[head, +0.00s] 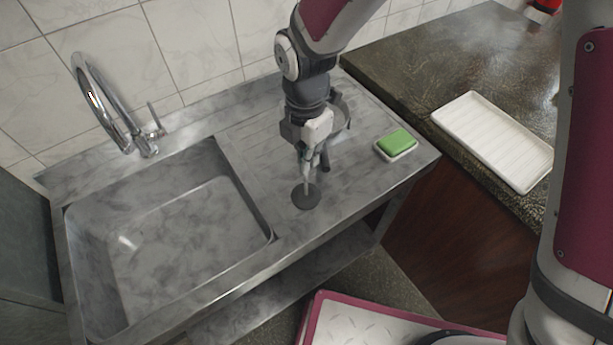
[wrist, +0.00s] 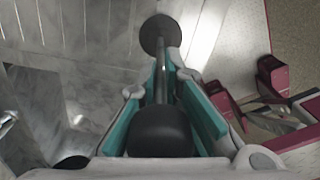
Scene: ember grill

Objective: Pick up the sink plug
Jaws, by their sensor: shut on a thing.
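The sink plug (head: 306,197) shows in the head view as a dark round disc with a thin upright stem, over the ribbed drainboard right of the basin. My gripper (head: 308,163) points down and is shut on the stem. In the wrist view the plug's disc (wrist: 160,33) lies beyond the fingertips. Its dark rounded knob (wrist: 160,132) sits between the teal-padded fingers of my gripper (wrist: 163,75), close to the palm. I cannot tell whether the disc touches the drainboard or hangs just above it.
The metal sink basin (head: 185,245) is empty, with a chrome tap (head: 105,105) behind it. A green sponge (head: 397,141) sits on a small white dish near the drainboard's right edge. A white ribbed tray (head: 495,138) lies on the dark counter (head: 440,60). Tiled wall stands behind.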

